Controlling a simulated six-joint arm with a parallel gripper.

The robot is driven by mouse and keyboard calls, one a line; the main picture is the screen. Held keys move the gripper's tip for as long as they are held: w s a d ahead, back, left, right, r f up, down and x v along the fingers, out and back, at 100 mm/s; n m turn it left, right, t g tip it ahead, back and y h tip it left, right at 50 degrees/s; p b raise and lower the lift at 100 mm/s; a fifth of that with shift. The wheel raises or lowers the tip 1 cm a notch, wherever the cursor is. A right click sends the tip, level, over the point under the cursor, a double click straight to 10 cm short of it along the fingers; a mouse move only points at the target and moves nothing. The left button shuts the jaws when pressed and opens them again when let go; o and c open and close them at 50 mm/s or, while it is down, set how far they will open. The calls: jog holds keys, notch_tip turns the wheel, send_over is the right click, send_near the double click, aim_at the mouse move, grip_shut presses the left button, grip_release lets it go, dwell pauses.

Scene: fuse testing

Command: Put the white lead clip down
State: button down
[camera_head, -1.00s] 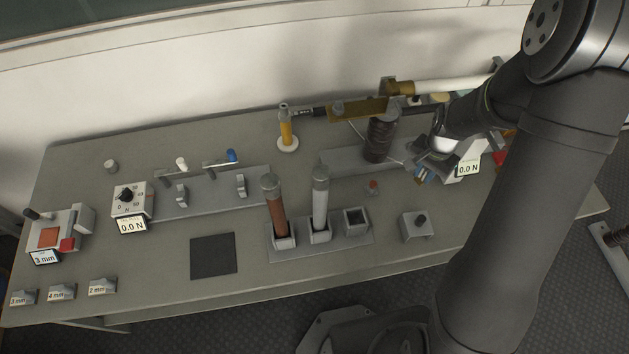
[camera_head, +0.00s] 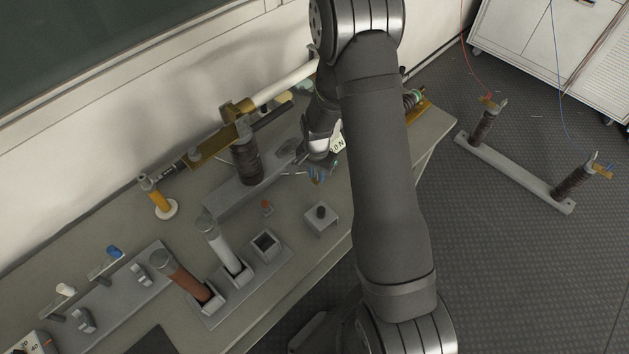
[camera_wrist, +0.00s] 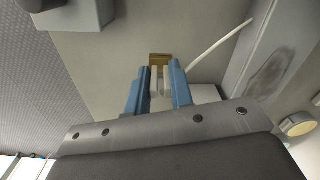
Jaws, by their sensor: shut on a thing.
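My gripper (camera_wrist: 161,85) has blue fingers and is shut on the white lead clip, whose brass-coloured end (camera_wrist: 160,57) shows just past the fingertips in the wrist view. The fingers cover most of the clip. A white lead (camera_wrist: 222,39) runs up and right from near the fingers. In the head view my gripper (camera_head: 317,177) hangs over the right part of the bench, right of the dark ribbed post. The clip is too small to make out there, and I cannot tell whether it touches the bench.
The dark ribbed insulator (camera_head: 246,160) stands left of my gripper. A grey box with a black knob (camera_head: 321,213) is in front. A holder carries a white fuse tube (camera_head: 221,246) and a brown one (camera_head: 180,276). A floor stand (camera_head: 515,172) with two posts is at right.

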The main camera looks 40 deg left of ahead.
aim_at(316, 181)
jog(key=shift+f, duration=2.1)
jog(key=shift+f, duration=0.15)
jog(key=c, duration=1.3)
grip_release()
notch_tip(316, 181, up, 12)
jog(key=shift+r, duration=0.15)
jog(key=shift+f, duration=5.3)
